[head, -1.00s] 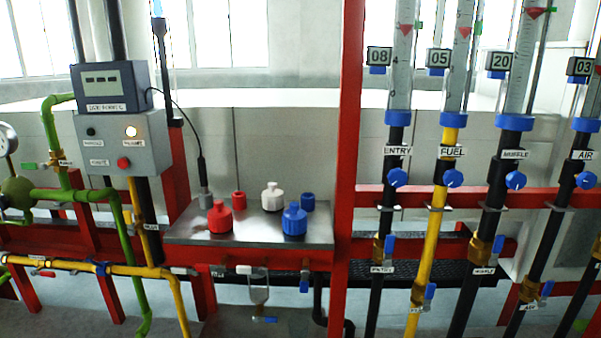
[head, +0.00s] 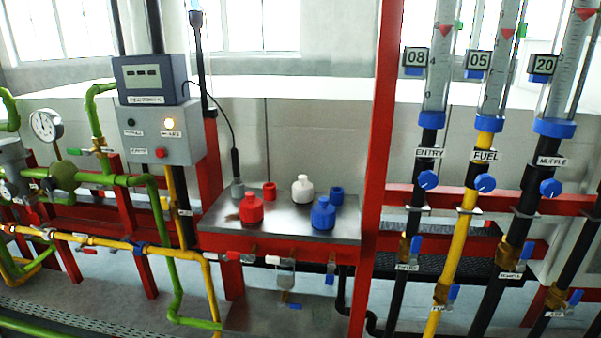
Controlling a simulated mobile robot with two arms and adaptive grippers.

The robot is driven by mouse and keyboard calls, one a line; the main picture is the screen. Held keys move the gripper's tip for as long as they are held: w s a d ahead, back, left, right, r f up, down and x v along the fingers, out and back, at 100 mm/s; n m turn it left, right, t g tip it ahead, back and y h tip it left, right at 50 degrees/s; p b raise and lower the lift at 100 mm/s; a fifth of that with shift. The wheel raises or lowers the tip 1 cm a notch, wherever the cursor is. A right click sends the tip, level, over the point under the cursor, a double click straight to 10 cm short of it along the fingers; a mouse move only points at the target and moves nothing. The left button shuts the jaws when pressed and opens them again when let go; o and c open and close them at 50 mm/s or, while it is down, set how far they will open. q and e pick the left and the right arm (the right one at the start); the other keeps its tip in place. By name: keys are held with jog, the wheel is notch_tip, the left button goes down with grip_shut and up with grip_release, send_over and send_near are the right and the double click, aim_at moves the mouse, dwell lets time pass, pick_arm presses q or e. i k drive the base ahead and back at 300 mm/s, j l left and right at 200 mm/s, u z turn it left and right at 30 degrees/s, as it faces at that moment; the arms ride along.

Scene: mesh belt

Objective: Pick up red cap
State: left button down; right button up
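A small red cap (head: 269,190) sits on the grey metal shelf (head: 285,228), behind a red bottle (head: 251,209). A white bottle (head: 302,189) stands to its right. A blue bottle (head: 324,213) stands at the front right, with a blue cap (head: 336,195) behind it. Whether the bottles carry their own caps is too small to tell. Neither of my grippers shows in the head view.
A grey control box (head: 160,136) with a cable-linked probe (head: 237,187) is left of the shelf. A red post (head: 378,150) rises at its right, followed by flow tubes and pipes. Green and yellow pipes (head: 105,243) run at the left.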

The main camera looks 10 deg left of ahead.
aim_at(250, 208)
jog(key=i+j, duration=0.1)
jog(key=j, duration=0.95)
jog(key=i+j+z, duration=0.1)
jog(key=j, duration=0.45)
jog(key=i, duration=0.05)
